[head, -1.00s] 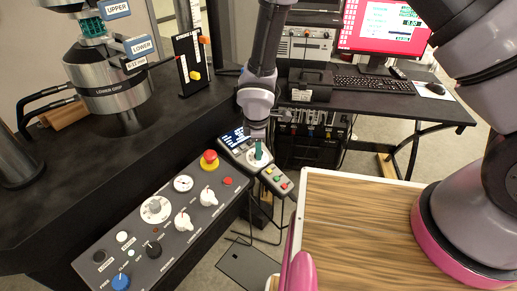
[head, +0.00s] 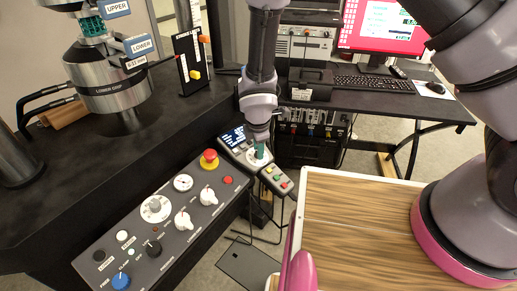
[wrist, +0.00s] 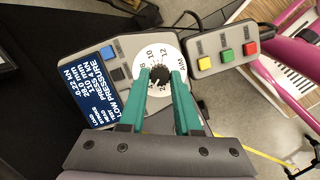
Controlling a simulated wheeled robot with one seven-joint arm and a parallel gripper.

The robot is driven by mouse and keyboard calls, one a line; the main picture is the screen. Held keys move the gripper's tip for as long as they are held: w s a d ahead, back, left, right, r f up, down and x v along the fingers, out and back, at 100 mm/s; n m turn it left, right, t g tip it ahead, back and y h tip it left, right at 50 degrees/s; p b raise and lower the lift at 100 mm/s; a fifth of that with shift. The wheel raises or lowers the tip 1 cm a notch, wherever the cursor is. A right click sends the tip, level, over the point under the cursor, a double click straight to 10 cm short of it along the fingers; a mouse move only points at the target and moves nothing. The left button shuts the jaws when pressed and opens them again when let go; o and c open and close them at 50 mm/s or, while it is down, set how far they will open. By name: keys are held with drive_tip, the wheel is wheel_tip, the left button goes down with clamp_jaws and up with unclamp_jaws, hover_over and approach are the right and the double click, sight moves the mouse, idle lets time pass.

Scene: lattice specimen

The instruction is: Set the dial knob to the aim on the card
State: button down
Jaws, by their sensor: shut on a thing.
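The dial knob (wrist: 159,73) is small, black and ribbed, in the middle of a white numbered dial (wrist: 168,56) on a grey handset. The word AIM is printed at the dial's right edge. The same white dial shows in the head view (head: 252,164), partly hidden. My gripper (wrist: 156,77) has green fingers on both sides of the knob and is shut on it. It also shows in the head view (head: 259,151), pointing down at the dial. The fingers hide the dial's lower part, so I cannot tell the exact setting. I cannot make out a separate card.
The handset's blue screen (wrist: 108,95) reads LOW PRESSURE. In the head view, a large control panel (head: 128,228) with knobs lies to the left and a wooden-topped surface (head: 345,225) to the right.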

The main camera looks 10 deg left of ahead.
drive_tip(key=c, duration=0.6)
unclamp_jaws()
drive_tip(key=v, duration=1.1)
